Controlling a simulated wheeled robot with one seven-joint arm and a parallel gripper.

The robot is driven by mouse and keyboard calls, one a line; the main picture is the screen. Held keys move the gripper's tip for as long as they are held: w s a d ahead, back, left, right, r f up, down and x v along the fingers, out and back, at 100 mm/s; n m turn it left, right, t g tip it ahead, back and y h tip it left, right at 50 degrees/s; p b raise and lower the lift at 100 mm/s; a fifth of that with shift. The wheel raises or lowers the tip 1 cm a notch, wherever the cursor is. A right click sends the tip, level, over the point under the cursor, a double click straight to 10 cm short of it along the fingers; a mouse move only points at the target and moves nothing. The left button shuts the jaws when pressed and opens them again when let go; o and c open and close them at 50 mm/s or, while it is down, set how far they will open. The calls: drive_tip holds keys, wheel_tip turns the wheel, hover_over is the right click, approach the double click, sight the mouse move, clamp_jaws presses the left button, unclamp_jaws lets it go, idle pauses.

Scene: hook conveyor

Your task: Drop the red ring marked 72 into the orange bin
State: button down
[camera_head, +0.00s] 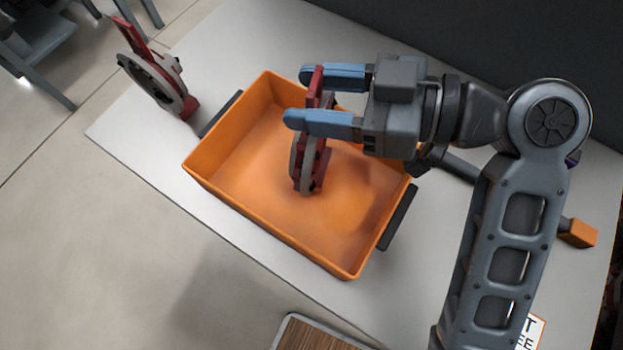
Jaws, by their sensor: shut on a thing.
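My gripper (313,98) comes in from the right, above the orange bin (268,219). Its two blue fingers are shut on the upper red tab of a red and grey ring (311,158). The ring hangs upright below the fingers, seen nearly edge-on, over the inside of the bin. I cannot tell how far it is above the bin's floor. The bin looks empty otherwise. No number can be read on the ring from this side, so the mark 72 is not visible.
A second red and grey ring (158,76) stands at the left end of the light table (230,50), beyond the bin. An orange-ended dark bar (577,232) lies at the right, partly behind my arm. A wood-topped surface (315,335) is at the bottom edge.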

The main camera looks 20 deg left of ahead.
drive_tip(key=shift+c, duration=1.8)
unclamp_jaws()
drive_tip(key=shift+f, duration=0.1)
drive_tip(key=shift+f, duration=0.1)
drive_tip(key=b+v, duration=0.1)
drive_tip(key=v, duration=0.7)
